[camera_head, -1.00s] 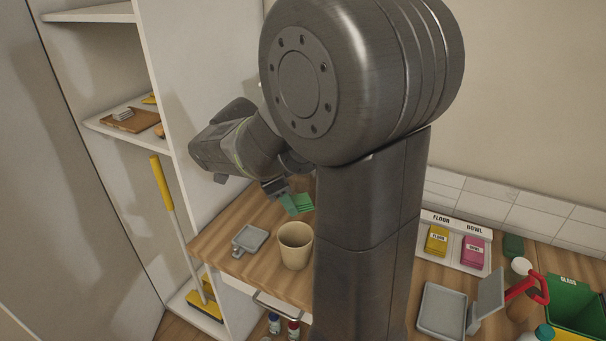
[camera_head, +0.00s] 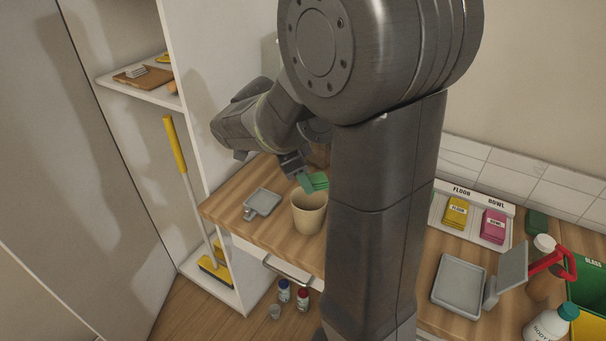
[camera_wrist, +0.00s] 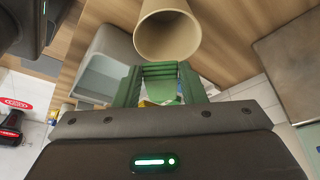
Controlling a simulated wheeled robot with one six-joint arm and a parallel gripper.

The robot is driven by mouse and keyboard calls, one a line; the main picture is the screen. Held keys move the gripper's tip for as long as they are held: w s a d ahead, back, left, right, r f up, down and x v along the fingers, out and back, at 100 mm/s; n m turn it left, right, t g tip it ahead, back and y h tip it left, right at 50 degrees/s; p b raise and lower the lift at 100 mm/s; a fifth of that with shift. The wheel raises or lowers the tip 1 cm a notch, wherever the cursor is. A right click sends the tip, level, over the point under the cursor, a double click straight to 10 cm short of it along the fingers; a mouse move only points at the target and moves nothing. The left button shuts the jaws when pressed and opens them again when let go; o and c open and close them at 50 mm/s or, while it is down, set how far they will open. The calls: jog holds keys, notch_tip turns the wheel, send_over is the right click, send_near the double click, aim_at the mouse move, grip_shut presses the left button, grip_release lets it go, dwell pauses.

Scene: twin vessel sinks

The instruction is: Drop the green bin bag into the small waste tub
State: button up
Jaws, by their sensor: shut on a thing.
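The green bin bag (camera_head: 314,182) is held in my gripper (camera_head: 298,172), beside the far rim of the small waste tub in the head view. The tub (camera_head: 308,214) is a beige open cup standing upright on the wooden counter. In the wrist view the tub's open mouth (camera_wrist: 167,36) is just above the green bag (camera_wrist: 160,72), and its inside looks empty where visible. The bag seems outside the mouth; its exact height over the rim is unclear. My gripper is shut on the bag, and the arm hides part of the counter.
A small grey tray with a handle (camera_head: 262,202) lies left of the tub. Right of my arm are a grey dustpan-like tray (camera_head: 459,284), yellow and pink packs in a labelled holder (camera_head: 440,210), a bottle (camera_head: 548,326) and a green bin (camera_head: 590,287). Counter wood (camera_head: 235,195) is bare at left.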

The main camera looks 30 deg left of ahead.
jog(key=o, duration=1)
jog(key=v, duration=1.4)
jog(key=shift+f, duration=0.1)
jog(key=p, duration=0.3)
send_over(313, 178)
jog(key=s+a, duration=0.1)
jog(key=a, duration=0.1)
jog(key=shift+s+d+f, duration=0.1)
jog(key=shift+f, duration=1.95)
jog(key=shift+s+f, duration=0.1)
jog(key=shift+f, duration=1.9)
jog(key=shift+f, duration=0.1)
